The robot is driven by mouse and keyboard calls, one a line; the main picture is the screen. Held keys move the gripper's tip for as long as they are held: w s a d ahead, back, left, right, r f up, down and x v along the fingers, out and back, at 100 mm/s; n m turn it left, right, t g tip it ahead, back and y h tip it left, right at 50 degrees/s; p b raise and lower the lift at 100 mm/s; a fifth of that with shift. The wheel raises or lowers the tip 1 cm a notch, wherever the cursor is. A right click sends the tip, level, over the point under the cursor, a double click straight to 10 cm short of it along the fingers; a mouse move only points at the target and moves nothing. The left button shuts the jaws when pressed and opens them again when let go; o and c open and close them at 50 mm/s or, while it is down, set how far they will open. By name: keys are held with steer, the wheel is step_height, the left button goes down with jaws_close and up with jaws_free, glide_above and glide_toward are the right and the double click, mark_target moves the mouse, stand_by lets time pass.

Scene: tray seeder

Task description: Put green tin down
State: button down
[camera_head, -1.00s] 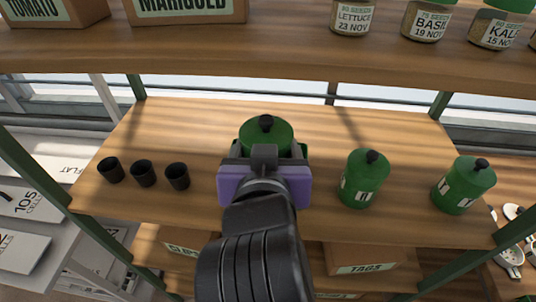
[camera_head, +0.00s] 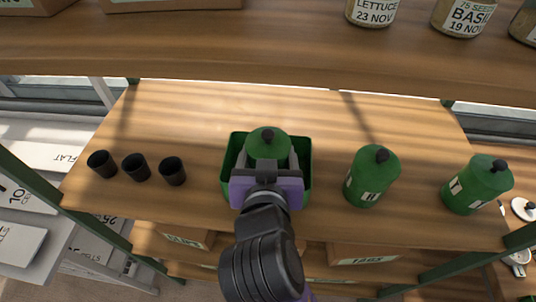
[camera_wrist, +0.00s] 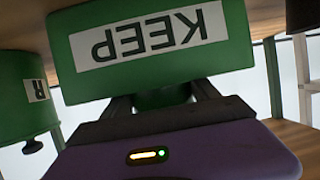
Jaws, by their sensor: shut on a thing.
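My gripper (camera_head: 267,160) is shut on a green tin (camera_head: 267,147) with a black knob on its lid. The tin is upright within the outline of an open green box (camera_head: 306,150). In the upside-down wrist view the box (camera_wrist: 230,38) shows a KEEP label, and its front wall hides most of the held tin (camera_wrist: 162,98). I cannot tell whether the tin touches the box floor.
Two more green tins stand to the right on the wooden shelf, a nearer one (camera_head: 372,176) and a farther one (camera_head: 478,186). Three black pots, one of them at the left end (camera_head: 102,164), stand left. An upper shelf (camera_head: 270,50) with jars overhangs the back.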

steer(key=shift+f, duration=0.3)
steer(key=shift+f, duration=0.15)
steer(key=shift+c, duration=1)
jaws_free()
steer(key=shift+s+r, duration=0.2)
steer(key=shift+s, duration=0.05)
steer(key=v, duration=1.1)
steer(key=shift+s, duration=0.25)
steer(key=shift+a, duration=0.1)
